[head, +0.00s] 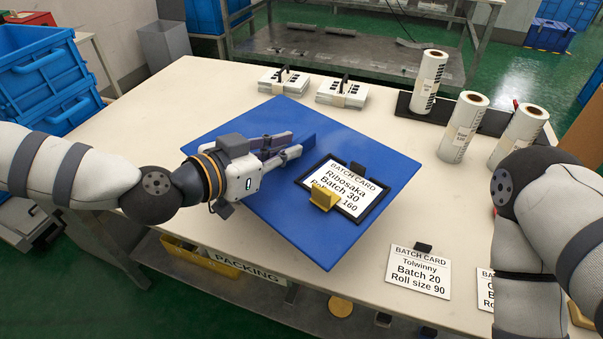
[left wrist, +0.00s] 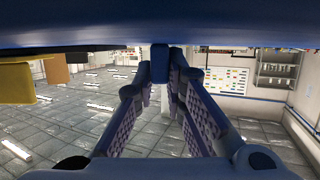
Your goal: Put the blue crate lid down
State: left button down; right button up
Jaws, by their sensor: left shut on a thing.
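The blue crate lid (head: 225,128) is a wide flat blue panel over the middle of the table in the head view. Its near corner lies close to the table's front edge. My left gripper (head: 297,143) is over the lid, its fingers shut on a blue upright piece of it. That piece also shows between the fingertips in the left wrist view (left wrist: 160,64). The lid looks about level; I cannot tell whether it touches the table. A black-framed batch card (head: 345,187), reading Ribosaka, Batch 30, with a yellow block (head: 323,199), is on the lid. My right gripper is out of view.
The pale table (head: 160,105) has two white card stacks (head: 284,82) (head: 342,93) behind the lid. Several label rolls (head: 463,127) stand back right, some by a black tray. A Tolwinny card (head: 418,272) is front right. Blue crates (head: 45,75) stand left. Table is bare at left.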

aim_at(297, 161)
pick_arm(q)
jog(key=d+f, duration=0.1)
jog(key=w+d+f, duration=0.1)
jog(key=f, duration=0.1)
jog(key=shift+d+f, duration=0.1)
jog(key=shift+d, duration=0.05)
jog(key=f, duration=0.1)
jog(key=f+b, duration=0.1)
jog(key=f, duration=0.1)
jog(key=shift+d, duration=0.25)
jog(key=shift+w+f+b, duration=0.1)
jog(key=shift+f+b, duration=0.25)
jog(key=shift+f, duration=0.35)
jog(key=c, duration=1.7)
grip_release()
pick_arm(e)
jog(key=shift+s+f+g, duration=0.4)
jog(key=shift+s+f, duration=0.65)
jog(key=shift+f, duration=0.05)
pick_arm(q)
jog(key=shift+o, duration=0.2)
jog(key=shift+r, duration=0.15)
